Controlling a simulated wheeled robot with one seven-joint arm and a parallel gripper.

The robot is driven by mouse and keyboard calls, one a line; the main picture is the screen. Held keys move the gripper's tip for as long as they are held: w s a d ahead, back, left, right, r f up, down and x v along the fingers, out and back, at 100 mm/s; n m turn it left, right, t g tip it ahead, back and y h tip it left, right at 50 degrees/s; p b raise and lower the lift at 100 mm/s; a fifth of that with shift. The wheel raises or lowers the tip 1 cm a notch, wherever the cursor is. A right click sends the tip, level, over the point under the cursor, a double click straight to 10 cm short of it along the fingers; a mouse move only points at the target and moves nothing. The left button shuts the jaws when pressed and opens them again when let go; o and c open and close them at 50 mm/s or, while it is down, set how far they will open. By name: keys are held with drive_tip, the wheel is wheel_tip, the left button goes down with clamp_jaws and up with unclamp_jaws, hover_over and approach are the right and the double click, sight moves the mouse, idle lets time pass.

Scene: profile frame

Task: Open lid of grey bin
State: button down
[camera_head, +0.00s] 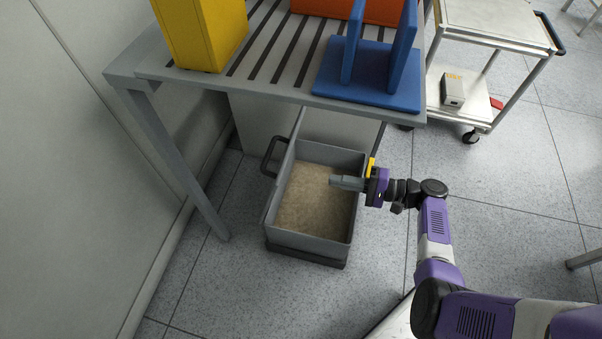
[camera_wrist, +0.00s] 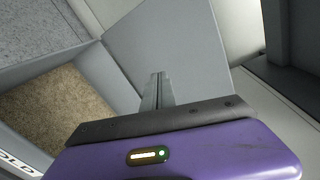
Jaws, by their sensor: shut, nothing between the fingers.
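The grey bin (camera_head: 300,243) stands on the floor under the front edge of the table, with its top open. Tan granular material (camera_head: 312,200) shows inside, and also in the wrist view (camera_wrist: 55,105). A grey panel that looks like the lid (camera_head: 338,130) stands raised at the bin's back edge; the table hides its upper part. In the wrist view this panel (camera_wrist: 180,45) rises beyond my fingers. My gripper (camera_head: 334,181) is shut and empty, reaching in from the right over the bin's opening. I cannot tell whether its fingertips touch the panel.
The grey table (camera_head: 265,90) overhangs the bin's back and carries a yellow container (camera_head: 203,35), a blue stand (camera_head: 367,85) and an orange box. A black handle (camera_head: 270,158) sticks out left of the bin. A cart (camera_head: 495,22) stands at upper right. Floor right of the bin is mostly clear.

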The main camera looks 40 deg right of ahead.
drive_tip(key=s+r+n+t+y, duration=0.3)
drive_tip(key=r+t, duration=0.1)
drive_tip(key=r, duration=0.1)
approach(272, 149)
drive_tip(key=shift+w+a+r+b, duration=0.45)
drive_tip(key=shift+w+a+r, duration=0.2)
drive_tip(key=shift+w+r, duration=0.15)
drive_tip(key=w+a+g+p, duration=0.1)
drive_tip(key=p, duration=0.1)
drive_tip(key=w+a+r+h+p, duration=0.1)
drive_tip(key=w+p, duration=0.1)
drive_tip(key=w+a+r+g+h+p, duration=0.1)
drive_tip(key=p, duration=0.1)
drive_tip(key=shift+w+a+r+g, duration=0.1)
drive_tip(key=shift+w+a+g, duration=0.1)
drive_tip(key=shift+g, duration=0.1)
drive_tip(key=shift+w+a+f+p, duration=0.2)
drive_tip(key=shift+w+a+p, duration=0.1)
drive_tip(key=shift+w+a, duration=0.2)
drive_tip(key=shift+d, duration=0.1)
